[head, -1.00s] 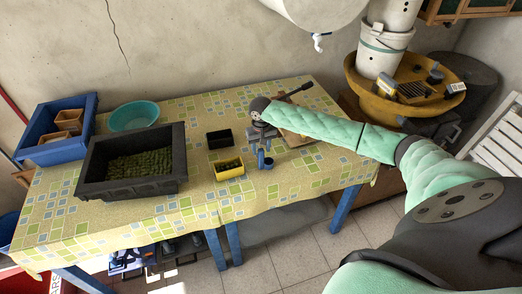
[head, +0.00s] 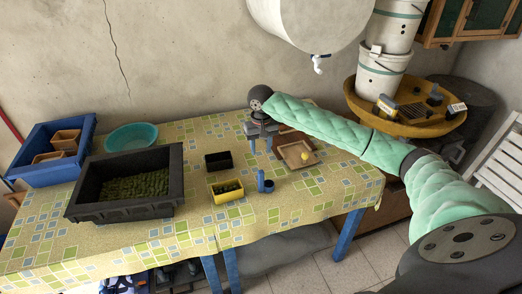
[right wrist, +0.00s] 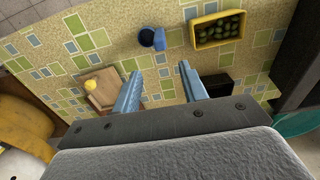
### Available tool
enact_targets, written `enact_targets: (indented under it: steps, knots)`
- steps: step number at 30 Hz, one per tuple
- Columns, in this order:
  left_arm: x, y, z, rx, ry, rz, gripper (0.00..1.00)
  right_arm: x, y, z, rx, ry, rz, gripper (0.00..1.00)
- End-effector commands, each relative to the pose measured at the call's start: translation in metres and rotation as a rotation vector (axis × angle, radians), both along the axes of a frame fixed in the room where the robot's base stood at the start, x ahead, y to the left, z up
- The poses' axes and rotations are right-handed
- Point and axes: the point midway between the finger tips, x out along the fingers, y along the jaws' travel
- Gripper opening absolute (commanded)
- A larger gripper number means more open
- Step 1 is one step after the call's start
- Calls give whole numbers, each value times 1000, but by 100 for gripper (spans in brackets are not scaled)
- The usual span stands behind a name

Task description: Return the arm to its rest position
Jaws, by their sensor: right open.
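My right gripper (head: 260,143) is above the back right part of the table, at the end of my green-sleeved arm. In the right wrist view its two blue fingers (right wrist: 160,85) are apart with nothing between them. A dark blue cup (head: 266,184) stands on the cloth in front of the gripper and apart from it; it also shows in the right wrist view (right wrist: 152,38). My left gripper is not in view.
The table (head: 285,208) holds a yellow crate (head: 227,196) of green items, a small black box (head: 218,161), a wooden tray (head: 309,164) with a yellow piece, a large black crate (head: 125,211), a teal bowl (head: 132,137) and a blue crate (head: 45,178). A white tank (head: 305,25) hangs above.

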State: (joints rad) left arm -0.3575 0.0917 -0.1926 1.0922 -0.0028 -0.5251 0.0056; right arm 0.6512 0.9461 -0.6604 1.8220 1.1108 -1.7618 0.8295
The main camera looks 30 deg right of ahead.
Motion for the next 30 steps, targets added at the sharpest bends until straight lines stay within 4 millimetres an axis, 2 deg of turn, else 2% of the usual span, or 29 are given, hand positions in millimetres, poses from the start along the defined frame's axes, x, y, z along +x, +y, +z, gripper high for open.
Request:
enact_targets:
  steps: [11, 14, 17, 20, 24, 30]
  knots:
    - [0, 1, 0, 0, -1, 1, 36, 0, 1, -1, 0, 0, 1, 43]
    - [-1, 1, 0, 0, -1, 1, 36, -3, 8, -8, 2, -3, 17, 43]
    - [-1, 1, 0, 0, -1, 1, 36, -11, 27, -25, 10, -10, 62, 43]
    - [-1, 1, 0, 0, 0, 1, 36, -25, 54, -49, 20, -22, 125, 43]
    - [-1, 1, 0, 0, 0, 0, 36, -48, 93, -80, 38, -52, 215, 43]
    - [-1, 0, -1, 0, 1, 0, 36, -85, 142, -116, 69, -100, 322, 43]
